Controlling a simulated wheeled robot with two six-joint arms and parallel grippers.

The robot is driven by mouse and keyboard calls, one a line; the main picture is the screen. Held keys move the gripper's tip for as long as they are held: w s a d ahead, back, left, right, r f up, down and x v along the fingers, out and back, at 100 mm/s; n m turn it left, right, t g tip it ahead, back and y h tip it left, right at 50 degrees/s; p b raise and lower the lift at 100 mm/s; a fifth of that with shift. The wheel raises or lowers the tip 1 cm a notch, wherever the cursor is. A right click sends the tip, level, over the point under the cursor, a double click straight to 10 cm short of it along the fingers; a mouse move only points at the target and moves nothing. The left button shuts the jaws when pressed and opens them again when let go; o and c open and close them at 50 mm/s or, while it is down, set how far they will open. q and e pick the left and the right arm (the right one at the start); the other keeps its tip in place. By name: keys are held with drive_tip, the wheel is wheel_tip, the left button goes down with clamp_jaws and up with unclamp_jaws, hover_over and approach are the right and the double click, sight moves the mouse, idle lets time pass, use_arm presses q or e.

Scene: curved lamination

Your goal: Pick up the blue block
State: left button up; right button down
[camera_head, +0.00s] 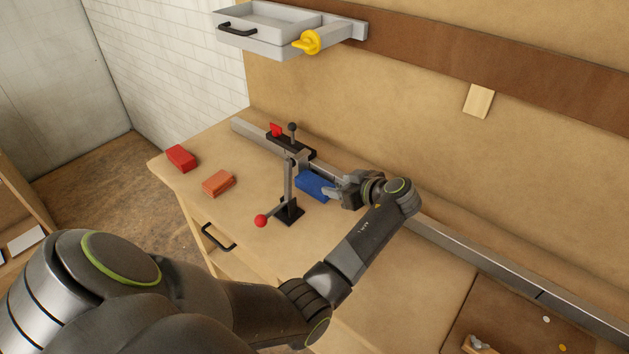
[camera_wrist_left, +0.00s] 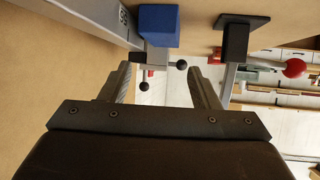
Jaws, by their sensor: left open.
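The blue block (camera_head: 314,185) lies on the wooden workbench, just right of a clamp stand with a red ball handle. My left gripper (camera_head: 333,191) is close to its right end in the head view. In the left wrist view the blue block (camera_wrist_left: 158,25) shows at the top, ahead of the fingers and above the gap between them. My left gripper (camera_wrist_left: 160,85) is open, with nothing between its fingers. Whether a finger touches the block is hard to tell. My right gripper is not in view.
The clamp stand (camera_head: 289,208) and a black fixture (camera_head: 291,144) on a metal rail (camera_head: 445,239) stand close to the block. A red block (camera_head: 181,157) and an orange block (camera_head: 218,183) lie to the left. A grey drawer unit (camera_head: 268,27) hangs above.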

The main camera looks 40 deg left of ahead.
sight(316, 182)
use_arm(q)
drive_tip(key=x, duration=0.3)
drive_tip(key=shift+a+p, duration=0.2)
drive_tip(key=shift+p, duration=0.1)
drive_tip(key=shift+w+a+f, duration=0.1)
drive_tip(key=shift+a+f, duration=0.15)
drive_tip(key=shift+a, duration=0.05)
drive_tip(key=shift+a+f, duration=0.1)
drive_tip(key=shift+a, duration=0.1)
drive_tip(key=p+x, duration=0.2)
drive_tip(key=x, duration=0.2)
drive_tip(key=shift+f, duration=0.1)
drive_tip(key=shift+a+f, duration=0.2)
drive_tip(key=shift+f, duration=0.05)
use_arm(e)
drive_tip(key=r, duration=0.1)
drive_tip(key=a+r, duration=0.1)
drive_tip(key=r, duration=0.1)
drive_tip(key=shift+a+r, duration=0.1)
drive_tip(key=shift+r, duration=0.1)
use_arm(q)
drive_tip(key=shift+c, duration=0.6)
drive_tip(key=c, duration=0.7)
